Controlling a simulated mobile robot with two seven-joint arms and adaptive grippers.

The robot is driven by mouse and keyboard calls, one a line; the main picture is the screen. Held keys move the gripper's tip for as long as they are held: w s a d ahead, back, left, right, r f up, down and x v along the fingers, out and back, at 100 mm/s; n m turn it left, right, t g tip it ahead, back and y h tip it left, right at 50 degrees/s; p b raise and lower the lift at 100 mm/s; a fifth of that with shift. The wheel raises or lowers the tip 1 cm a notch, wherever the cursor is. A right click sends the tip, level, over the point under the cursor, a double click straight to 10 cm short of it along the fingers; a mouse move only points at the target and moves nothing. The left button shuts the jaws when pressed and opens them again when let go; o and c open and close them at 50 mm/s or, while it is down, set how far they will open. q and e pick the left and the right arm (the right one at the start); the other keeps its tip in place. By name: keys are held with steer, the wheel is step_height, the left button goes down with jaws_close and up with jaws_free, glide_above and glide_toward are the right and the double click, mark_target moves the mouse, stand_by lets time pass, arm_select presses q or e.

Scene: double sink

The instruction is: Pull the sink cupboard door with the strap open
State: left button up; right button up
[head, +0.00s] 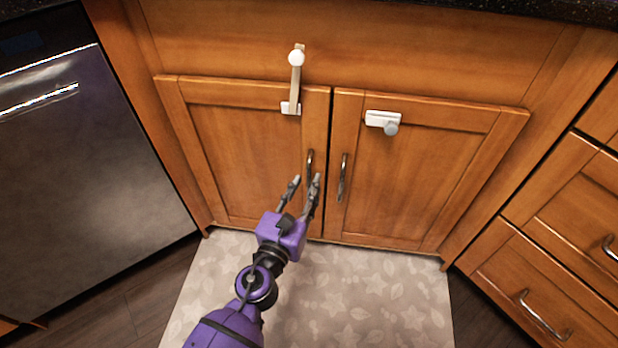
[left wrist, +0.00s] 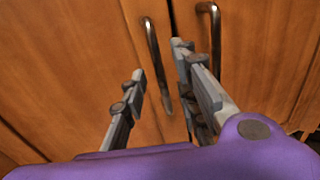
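The sink cupboard's left door (head: 250,150) has a pale strap (head: 295,88) running up from a white plate (head: 290,108) on its top rail, across the door's top edge, to a round white knob (head: 297,58) on the panel above. This door is shut. Its dark curved handle (head: 310,163) is near its right edge and also shows in the left wrist view (left wrist: 153,55). My left gripper (head: 304,182) is open, with its fingers on either side of that handle in the left wrist view (left wrist: 160,62). I cannot tell whether they touch it. My right gripper is out of view.
The shut right door (head: 420,170) has its own handle (head: 342,178), close beside my left gripper, and a white latch (head: 382,122). A dishwasher (head: 80,160) stands left, drawers (head: 560,250) right. A patterned mat (head: 360,300) covers the floor in front.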

mark_target(308, 182)
arm_select(q)
steer(key=shift+x, duration=1.55)
jaws_close()
